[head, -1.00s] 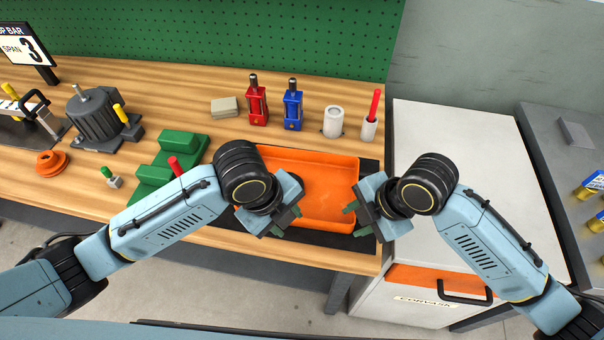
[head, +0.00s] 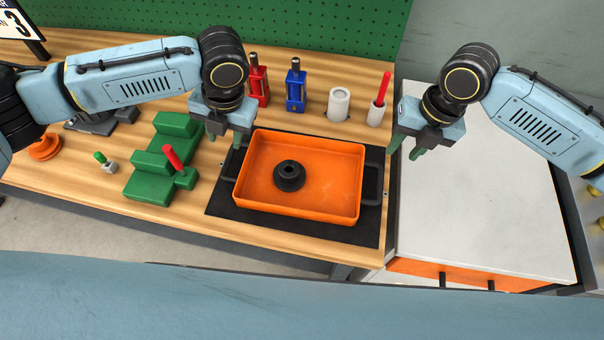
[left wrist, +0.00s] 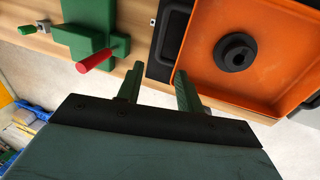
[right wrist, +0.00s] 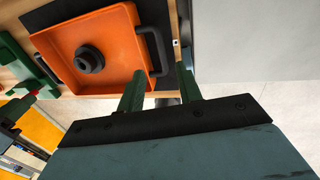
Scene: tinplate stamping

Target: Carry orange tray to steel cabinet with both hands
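The orange tray (head: 255,195) lies flat on a black mat (head: 225,208) on the wooden bench. It holds a black round flanged part (head: 290,176) and has black handles at its left and right ends. My left gripper (head: 225,138) is open and empty above the tray's left end; in the left wrist view, its fingers (left wrist: 158,88) are apart, near the left handle (left wrist: 168,32). My right gripper (head: 404,150) is open and empty just right of the tray; in the right wrist view, its fingers (right wrist: 160,86) point toward the right handle (right wrist: 154,50). The pale cabinet (head: 480,215) stands right of the bench.
Green stepped blocks (head: 155,160) with a red pin sit left of the tray. A red fixture (head: 260,88), a blue fixture (head: 295,92), a white cylinder (head: 339,104) and a red-handled holder (head: 377,108) stand behind it. The cabinet top is clear where visible.

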